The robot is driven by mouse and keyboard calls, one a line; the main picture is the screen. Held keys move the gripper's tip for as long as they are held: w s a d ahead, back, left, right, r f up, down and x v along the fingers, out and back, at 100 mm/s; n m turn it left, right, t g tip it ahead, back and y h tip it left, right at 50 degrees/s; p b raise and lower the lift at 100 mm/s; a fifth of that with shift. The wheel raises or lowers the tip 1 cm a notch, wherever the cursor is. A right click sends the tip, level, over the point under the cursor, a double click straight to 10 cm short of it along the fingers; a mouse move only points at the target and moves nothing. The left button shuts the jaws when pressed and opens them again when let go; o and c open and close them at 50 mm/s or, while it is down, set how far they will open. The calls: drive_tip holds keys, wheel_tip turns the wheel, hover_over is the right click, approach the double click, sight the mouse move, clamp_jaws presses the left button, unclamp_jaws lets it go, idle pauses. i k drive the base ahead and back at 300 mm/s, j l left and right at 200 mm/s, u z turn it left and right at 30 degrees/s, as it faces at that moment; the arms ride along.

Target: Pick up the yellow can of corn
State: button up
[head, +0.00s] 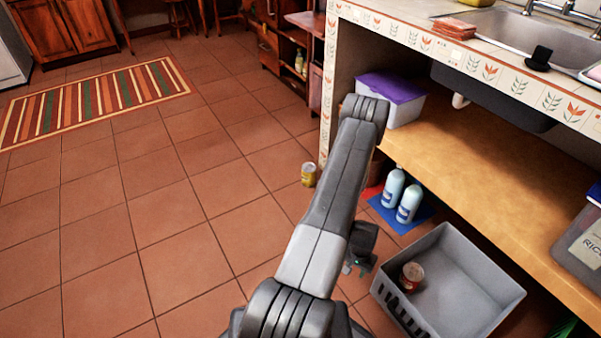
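A small yellow can (308,175) stands upright on the tiled floor, beside the tiled end of the counter. It is a little left of my arm, and its label is too small to read. My gripper (355,268) hangs low on the near side of the can, partly behind my own arm. It is apart from the can. Its fingertips are small and partly hidden, so I cannot tell whether they are open or shut.
A grey crate (503,297) on the floor at the lower right holds a red can (411,276). Two light-blue bottles (401,196) stand on a blue mat (424,212) under the wooden shelf (480,185). Open floor lies to the left, with a striped rug (95,100) farther back.

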sight(308, 169)
drive_tip(key=i+j+u, duration=0.25)
drive_tip(key=i, duration=0.45)
drive_tip(key=i+u, duration=0.3)
drive_tip(key=i, duration=0.35)
drive_tip(key=i+j+z, duration=0.1)
drive_tip(key=i+z, duration=0.3)
drive_tip(key=i+j+z, duration=0.15)
drive_tip(key=i+z, duration=0.25)
drive_tip(key=i+j+z, duration=0.2)
drive_tip(key=z, duration=0.2)
drive_tip(key=i+j+z, duration=0.25)
drive_tip(key=j+z, duration=0.15)
